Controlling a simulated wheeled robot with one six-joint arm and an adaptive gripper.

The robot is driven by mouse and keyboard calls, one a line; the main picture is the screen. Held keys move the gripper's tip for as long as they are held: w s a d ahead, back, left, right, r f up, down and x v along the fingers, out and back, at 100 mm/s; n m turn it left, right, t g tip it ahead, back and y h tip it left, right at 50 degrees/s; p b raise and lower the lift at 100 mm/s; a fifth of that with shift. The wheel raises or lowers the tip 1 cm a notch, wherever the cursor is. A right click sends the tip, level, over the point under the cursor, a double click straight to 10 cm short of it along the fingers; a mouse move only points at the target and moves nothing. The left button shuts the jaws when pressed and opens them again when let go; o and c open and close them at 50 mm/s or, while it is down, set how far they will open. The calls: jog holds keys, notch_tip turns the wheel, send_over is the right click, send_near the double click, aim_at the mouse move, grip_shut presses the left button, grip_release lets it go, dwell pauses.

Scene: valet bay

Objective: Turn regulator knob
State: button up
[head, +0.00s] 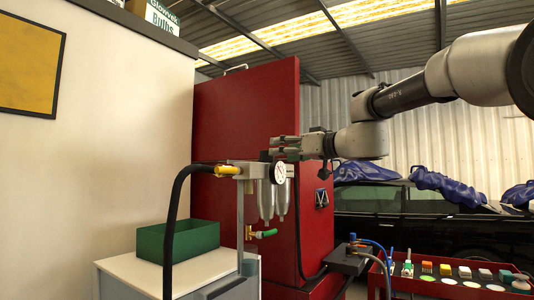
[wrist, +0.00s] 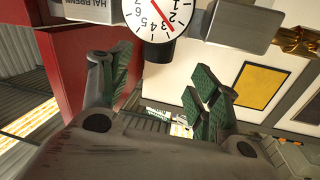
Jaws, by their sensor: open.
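The regulator unit (head: 246,170) stands on a post in the head view, with a round white gauge (head: 278,173) on its front and clear bowls (head: 266,200) below. In the wrist view the gauge (wrist: 150,15) has a red needle. A short black knob (wrist: 157,52) shows at the gauge's edge, roughly between the finger directions. My gripper (head: 271,149) is open and empty, just above the regulator, fingers pointing left. Its fingers (wrist: 160,78) spread apart in the wrist view. I cannot tell whether they touch the knob, which the gripper mostly hides in the head view.
A black hose (head: 174,220) arcs from the yellow fitting (head: 228,170) at the regulator's left. A green bin (head: 178,240) sits on a white-topped cabinet. A red cabinet (head: 250,110) stands behind. A red tray (head: 455,285) with several small items lies lower right, before a dark car (head: 400,205).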

aim_at(267, 152)
jog(key=shift+n, duration=0.8)
jog(key=x, duration=0.8)
jog(key=shift+w+d+f, duration=0.1)
jog(key=shift+w+d, duration=0.05)
